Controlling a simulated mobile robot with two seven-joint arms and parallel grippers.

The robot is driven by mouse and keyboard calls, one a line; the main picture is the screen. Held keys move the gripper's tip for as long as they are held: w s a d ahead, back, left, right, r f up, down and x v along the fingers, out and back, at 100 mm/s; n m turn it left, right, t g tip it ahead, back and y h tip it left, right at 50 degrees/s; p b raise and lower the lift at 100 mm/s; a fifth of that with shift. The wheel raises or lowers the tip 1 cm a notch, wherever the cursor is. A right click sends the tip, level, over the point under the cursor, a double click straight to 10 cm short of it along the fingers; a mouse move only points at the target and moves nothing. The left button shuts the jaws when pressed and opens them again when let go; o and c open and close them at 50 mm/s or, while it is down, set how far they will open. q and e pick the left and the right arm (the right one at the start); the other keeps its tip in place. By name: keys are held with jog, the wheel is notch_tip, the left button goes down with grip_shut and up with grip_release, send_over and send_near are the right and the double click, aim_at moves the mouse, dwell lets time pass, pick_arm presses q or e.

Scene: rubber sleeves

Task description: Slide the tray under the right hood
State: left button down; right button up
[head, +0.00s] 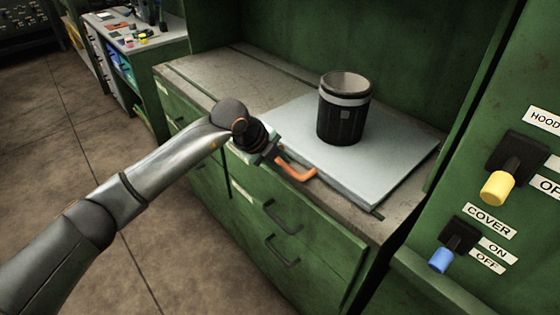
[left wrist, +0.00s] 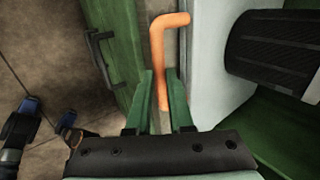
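The tray (head: 290,118) is a flat, light grey slab on the worn counter, with an orange bent handle (head: 298,173) at its front edge. A black ribbed canister with a grey rim (head: 341,115) stands upright on it. My left gripper (head: 273,155) is at the left end of the handle. The canister (left wrist: 275,50) shows there at the right. No hood is clearly identifiable.
A green panel at right carries a yellow lever (head: 497,187) by the HOOD label and a blue one (head: 441,259) by COVER, both pointing down. Green drawers (head: 285,225) with handles lie below the counter (head: 205,75). Bare counter lies left of the tray.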

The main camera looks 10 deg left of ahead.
pick_arm(q)
jog(key=c, duration=1)
grip_release()
jog(key=shift+s+d, duration=0.2)
jog(key=shift+d, duration=0.1)
jog(key=shift+o, duration=0.9)
jog(key=shift+a, duration=0.1)
jog(key=v, duration=1.2)
jog(key=shift+a+r, duration=0.15)
jog(key=shift+r, duration=0.05)
